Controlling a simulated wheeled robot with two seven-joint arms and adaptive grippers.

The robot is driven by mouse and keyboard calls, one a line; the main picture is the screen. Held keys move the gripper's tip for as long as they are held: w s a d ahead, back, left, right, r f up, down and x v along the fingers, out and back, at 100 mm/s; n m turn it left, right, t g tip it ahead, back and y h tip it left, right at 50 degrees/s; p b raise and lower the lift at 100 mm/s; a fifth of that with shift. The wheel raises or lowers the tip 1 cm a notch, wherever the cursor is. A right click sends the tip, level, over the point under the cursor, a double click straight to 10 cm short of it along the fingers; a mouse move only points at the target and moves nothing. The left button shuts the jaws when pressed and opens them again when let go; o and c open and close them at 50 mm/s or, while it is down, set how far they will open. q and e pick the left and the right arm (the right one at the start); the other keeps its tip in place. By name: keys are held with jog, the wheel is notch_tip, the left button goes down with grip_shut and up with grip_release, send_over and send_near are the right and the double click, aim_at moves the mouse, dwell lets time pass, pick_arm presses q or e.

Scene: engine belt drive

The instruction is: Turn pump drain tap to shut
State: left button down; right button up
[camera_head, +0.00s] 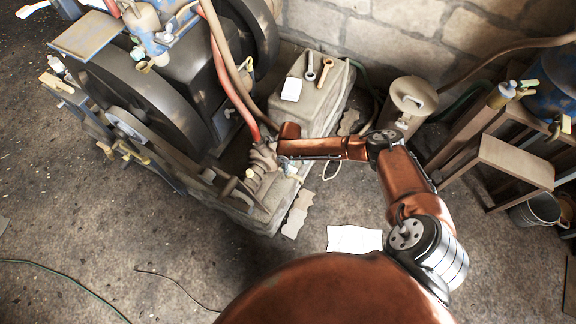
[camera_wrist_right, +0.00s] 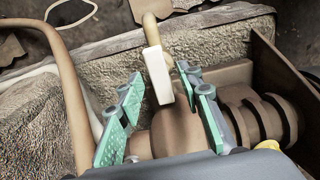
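The pump (camera_head: 262,157) sits on the stone plinth, beside the engine, in the head view. A tap with a cream, block-shaped lever handle (camera_wrist_right: 157,72) on a tan stem shows in the wrist view, taken to be the drain tap. My right gripper (camera_wrist_right: 160,76) is open, with its green-padded fingers on either side of this handle. The handle's lower end reaches between the fingertips, and I see a gap at the sides. In the head view my right gripper (camera_head: 284,167) is small beside the pump, and the tap is hard to make out. My left gripper is not in view.
The engine with its large flywheel (camera_head: 143,105) and red hose (camera_head: 233,75) stands at left. Spanners (camera_head: 310,67) and a white card (camera_head: 291,89) lie on the plinth (camera_head: 325,108). A wooden stand (camera_head: 515,162) is at right. The floor at lower left is mostly clear.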

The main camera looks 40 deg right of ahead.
jog(key=shift+c, duration=0.6)
grip_shut()
